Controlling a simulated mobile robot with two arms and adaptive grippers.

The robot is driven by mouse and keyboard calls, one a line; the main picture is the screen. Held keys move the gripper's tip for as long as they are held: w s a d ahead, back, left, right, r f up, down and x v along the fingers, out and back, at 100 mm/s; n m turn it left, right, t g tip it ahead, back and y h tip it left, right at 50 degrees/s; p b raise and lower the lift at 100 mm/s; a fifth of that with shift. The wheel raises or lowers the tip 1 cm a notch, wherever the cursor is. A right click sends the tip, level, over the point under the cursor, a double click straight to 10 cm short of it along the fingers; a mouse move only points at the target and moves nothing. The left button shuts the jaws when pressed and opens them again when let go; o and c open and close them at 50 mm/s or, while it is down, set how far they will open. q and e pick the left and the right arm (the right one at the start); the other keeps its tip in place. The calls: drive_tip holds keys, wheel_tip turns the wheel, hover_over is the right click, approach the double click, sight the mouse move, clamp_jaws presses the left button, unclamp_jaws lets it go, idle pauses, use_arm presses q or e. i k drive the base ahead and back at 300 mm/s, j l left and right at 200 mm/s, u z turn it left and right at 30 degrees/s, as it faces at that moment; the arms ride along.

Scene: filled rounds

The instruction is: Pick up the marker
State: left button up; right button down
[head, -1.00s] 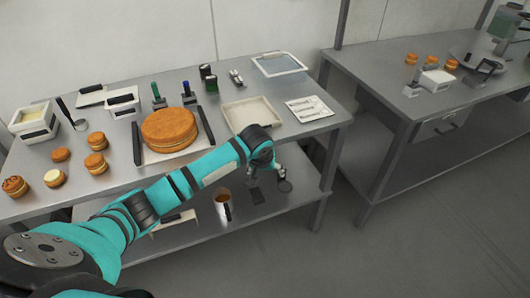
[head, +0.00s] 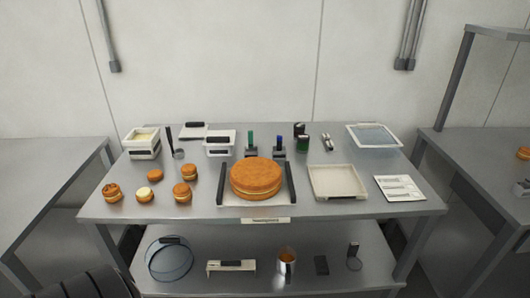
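Two upright pen-like items stand in small dark holders at the back middle of the steel table. One is a green marker (head: 251,138) and the other is a blue marker (head: 279,141). They stand behind a large round filled cake, and I cannot tell which one the task means. Neither gripper is in view. Only a dark ribbed part of my own arm shows at the bottom left edge.
The cake (head: 255,177) sits on a tray with dark handles. Small filled rounds (head: 182,193) lie at left. A lower shelf (head: 330,285) holds a cup (head: 287,262).

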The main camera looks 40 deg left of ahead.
sight(279, 138)
drive_tip(key=i+u, duration=0.15)
drive_tip(key=u, duration=0.3)
drive_tip(key=i+u, duration=0.15)
drive_tip(key=u, duration=0.3)
drive_tip(key=i+u, duration=0.1)
drive_tip(key=u, duration=0.4)
